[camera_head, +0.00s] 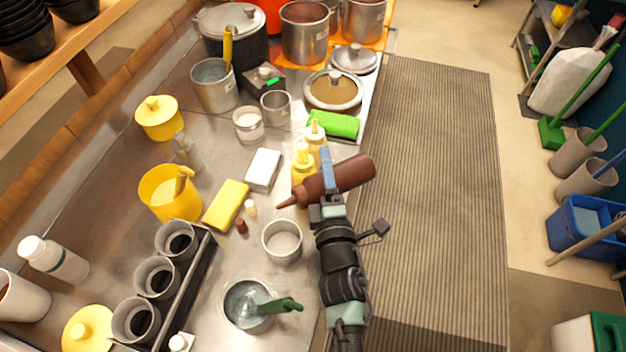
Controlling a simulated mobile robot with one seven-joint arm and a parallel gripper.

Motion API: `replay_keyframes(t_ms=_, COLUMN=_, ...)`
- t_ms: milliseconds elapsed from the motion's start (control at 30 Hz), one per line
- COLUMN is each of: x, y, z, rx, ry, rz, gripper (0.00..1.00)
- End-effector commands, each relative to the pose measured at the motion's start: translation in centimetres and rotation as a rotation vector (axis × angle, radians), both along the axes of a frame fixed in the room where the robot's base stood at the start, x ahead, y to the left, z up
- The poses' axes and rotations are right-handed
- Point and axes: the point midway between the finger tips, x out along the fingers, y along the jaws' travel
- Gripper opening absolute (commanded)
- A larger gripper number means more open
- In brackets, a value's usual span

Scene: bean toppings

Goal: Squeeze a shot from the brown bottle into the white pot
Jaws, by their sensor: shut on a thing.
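My gripper (328,188) is shut on the brown bottle (352,172) near the counter's right edge. The bottle is tilted well over, close to lying on its side. Its nozzle (287,203) points left and slightly down in the picture. The white pot (282,242) stands upright on the counter, below and left of the bottle. The nozzle is above the pot in the picture and does not appear to be over its opening. The middle of the bottle is partly hidden by my gripper.
Two yellow bottles (302,166) stand just behind the brown bottle. A metal pot with a green-handled tool (248,304) stands in front of the white pot. Small caps (241,226), a yellow sponge (227,205) and a white block (263,170) lie to the left. The striped floor mat (440,190) is clear.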

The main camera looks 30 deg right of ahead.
Motion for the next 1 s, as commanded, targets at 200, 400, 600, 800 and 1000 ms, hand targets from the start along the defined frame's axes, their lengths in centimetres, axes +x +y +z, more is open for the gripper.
replay_keyframes(t_ms=200, x=0.0, y=0.7, z=0.2, rx=-0.204, ry=-0.002, rz=0.001, gripper=0.51)
replay_keyframes(t_ms=400, x=0.0, y=1.4, z=1.3, rx=-0.475, ry=0.003, rz=0.000, gripper=0.51)
replay_keyframes(t_ms=600, x=0.1, y=3.1, z=1.5, rx=-0.695, ry=0.009, rz=0.003, gripper=0.51)
replay_keyframes(t_ms=800, x=0.1, y=5.0, z=1.5, rx=-0.912, ry=0.013, rz=0.003, gripper=0.51)
replay_keyframes(t_ms=1000, x=0.1, y=6.6, z=1.8, rx=-1.100, ry=0.018, rz=0.001, gripper=0.51)
